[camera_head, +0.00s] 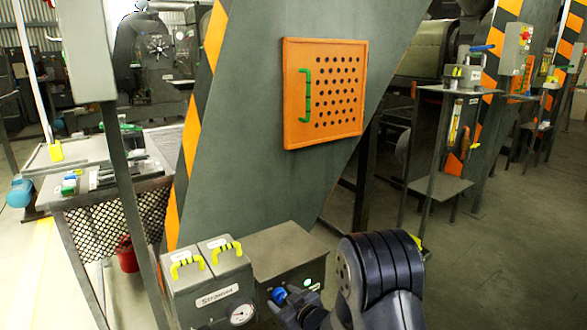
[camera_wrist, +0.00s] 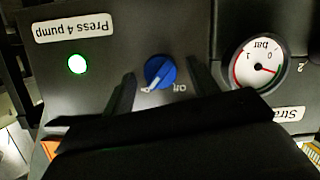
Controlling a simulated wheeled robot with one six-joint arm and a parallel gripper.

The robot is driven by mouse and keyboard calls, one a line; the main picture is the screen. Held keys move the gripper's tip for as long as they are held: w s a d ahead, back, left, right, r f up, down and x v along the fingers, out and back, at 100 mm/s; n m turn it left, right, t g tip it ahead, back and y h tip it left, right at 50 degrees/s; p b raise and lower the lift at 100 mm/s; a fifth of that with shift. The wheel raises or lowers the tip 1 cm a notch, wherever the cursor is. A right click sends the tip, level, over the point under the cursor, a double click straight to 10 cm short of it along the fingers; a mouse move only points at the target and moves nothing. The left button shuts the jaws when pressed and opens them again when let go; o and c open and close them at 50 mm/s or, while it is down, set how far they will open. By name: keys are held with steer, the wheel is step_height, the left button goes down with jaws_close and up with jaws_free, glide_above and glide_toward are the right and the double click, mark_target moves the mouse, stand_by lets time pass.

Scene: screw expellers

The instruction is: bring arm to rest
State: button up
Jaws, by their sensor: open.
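My gripper (camera_wrist: 163,84) is open in the wrist view. Its two dark fingers stand left and right of a blue rotary knob (camera_wrist: 160,70), with gaps on both sides. I cannot tell how far the fingertips are from the panel. The knob's white pointer mark aims down-left, towards a small label. My gripper holds nothing. In the head view my dark arm reaches in from the bottom right, and the knob (camera_head: 278,295) shows at its end, on the front of a grey box (camera_head: 288,250). My fingers are hard to make out there.
A green lamp (camera_wrist: 77,64) glows beside a "Press 4 pump" label (camera_wrist: 75,26). A pressure gauge (camera_wrist: 258,66) is right of the knob. Strainer housings (camera_head: 208,270) with yellow handles stand left of the box. An orange perforated panel (camera_head: 292,110) is on the sloping grey column behind.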

steer(key=n+h+b, duration=0.1)
steer(key=n, duration=0.1)
steer(key=shift+s+a+f+n+t, duration=0.1)
steer(key=shift+n+t, duration=0.3)
steer(key=shift+a+n+t+h, duration=0.1)
steer(key=shift+n+t+h, duration=0.45)
steer(key=shift+n, duration=0.95)
steer(key=shift+v, duration=2.35)
